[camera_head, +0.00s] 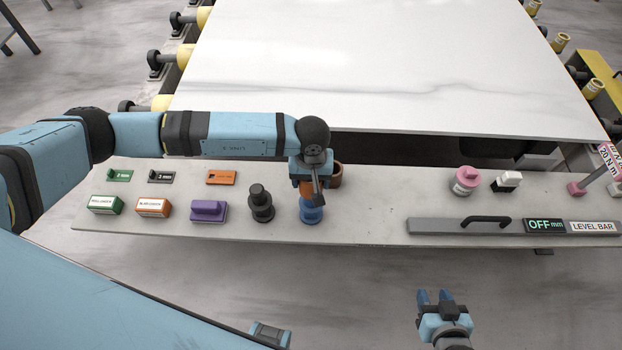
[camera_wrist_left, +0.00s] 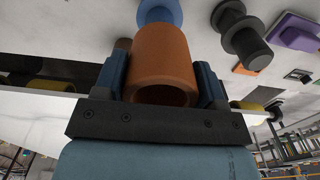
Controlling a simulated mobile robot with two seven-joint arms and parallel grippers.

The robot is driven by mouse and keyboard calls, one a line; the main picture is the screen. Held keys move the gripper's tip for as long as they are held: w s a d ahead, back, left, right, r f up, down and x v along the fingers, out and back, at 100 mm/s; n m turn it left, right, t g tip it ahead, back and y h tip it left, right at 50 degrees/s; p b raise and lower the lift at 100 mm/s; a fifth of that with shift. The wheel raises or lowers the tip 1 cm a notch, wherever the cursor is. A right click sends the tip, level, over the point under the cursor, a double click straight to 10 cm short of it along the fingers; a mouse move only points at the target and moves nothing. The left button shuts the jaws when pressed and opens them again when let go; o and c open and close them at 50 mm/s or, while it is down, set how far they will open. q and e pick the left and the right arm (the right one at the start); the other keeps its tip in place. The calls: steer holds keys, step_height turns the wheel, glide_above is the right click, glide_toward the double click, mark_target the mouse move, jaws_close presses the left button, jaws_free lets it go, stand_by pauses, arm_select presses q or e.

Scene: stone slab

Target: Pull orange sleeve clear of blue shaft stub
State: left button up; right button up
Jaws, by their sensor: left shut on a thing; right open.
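The orange sleeve (camera_wrist_left: 163,62) is between the two fingers of my left gripper (camera_wrist_left: 163,85), which is shut on it. In the head view the sleeve (camera_head: 305,187) is mostly covered by my left gripper (camera_head: 313,180). The blue shaft stub (camera_head: 311,213) stands on the bench right by the sleeve's lower end. In the left wrist view the stub (camera_wrist_left: 160,12) shows just beyond the sleeve's far end. I cannot tell whether the sleeve is still around the stub's tip. My right gripper (camera_head: 435,298) is open and empty, in front of the bench.
A black stepped post (camera_head: 261,204) stands close left of the stub; a brown cup-like piece (camera_head: 336,174) is close behind right. A purple block (camera_head: 208,211) and labelled boxes lie further left. A level bar (camera_head: 470,226) lies right. The bench (camera_head: 375,200) is bare between.

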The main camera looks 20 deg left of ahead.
arm_select(q)
steer(key=shift+r, duration=0.3)
step_height(320, 180, up, 6)
steer(key=p, duration=0.2)
steer(key=shift+p, duration=0.35)
stand_by(0.5)
